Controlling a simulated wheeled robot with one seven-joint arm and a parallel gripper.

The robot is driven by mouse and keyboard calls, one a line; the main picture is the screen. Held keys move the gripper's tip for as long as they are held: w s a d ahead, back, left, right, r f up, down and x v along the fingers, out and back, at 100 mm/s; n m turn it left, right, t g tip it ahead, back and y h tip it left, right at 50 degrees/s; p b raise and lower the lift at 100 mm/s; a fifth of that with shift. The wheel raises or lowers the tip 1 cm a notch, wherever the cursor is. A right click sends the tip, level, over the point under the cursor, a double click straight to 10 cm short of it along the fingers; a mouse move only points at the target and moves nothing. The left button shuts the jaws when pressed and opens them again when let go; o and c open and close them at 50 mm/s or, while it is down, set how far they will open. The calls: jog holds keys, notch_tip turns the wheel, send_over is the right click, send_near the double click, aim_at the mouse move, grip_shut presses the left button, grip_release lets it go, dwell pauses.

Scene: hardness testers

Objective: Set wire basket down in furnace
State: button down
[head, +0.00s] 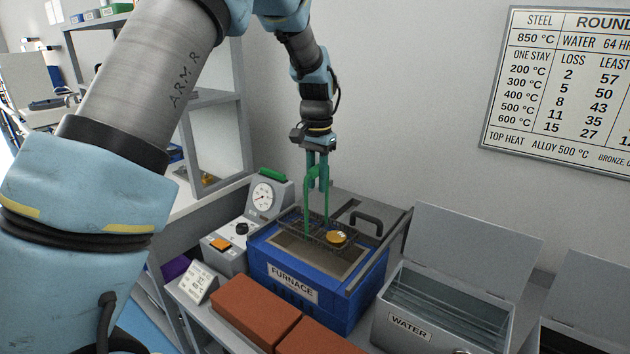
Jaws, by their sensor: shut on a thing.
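The furnace (318,310) is a blue box with a FURNACE label, its top open around a tan rim. The wire basket (312,242) is a dark mesh tray with a tall green handle (307,210). It is at the furnace's top opening; I cannot tell whether it rests on anything or hangs just above. A round gold-coloured piece (337,238) shows at the basket's right side. My gripper (317,182) points down above the furnace and is shut on the top of the green handle. The furnace's inside is mostly hidden by the basket.
A grey lid with a black handle (364,220) lies behind the opening. A dial gauge unit (240,240) stands at the left. Red-brown bricks (255,308) lie in front. An open metal WATER tank (410,328) stands to the right. A wall chart (560,90) hangs behind.

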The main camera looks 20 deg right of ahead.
jog(key=b, duration=0.7)
send_near(317, 230)
notch_tip(317, 230, down, 5)
jog(key=shift+w+f, duration=0.1)
jog(key=shift+f, duration=0.45)
jog(key=c, duration=0.6)
grip_release()
notch_tip(317, 230, up, 11)
jog(key=b, duration=0.1)
jog(key=shift+f, duration=0.1)
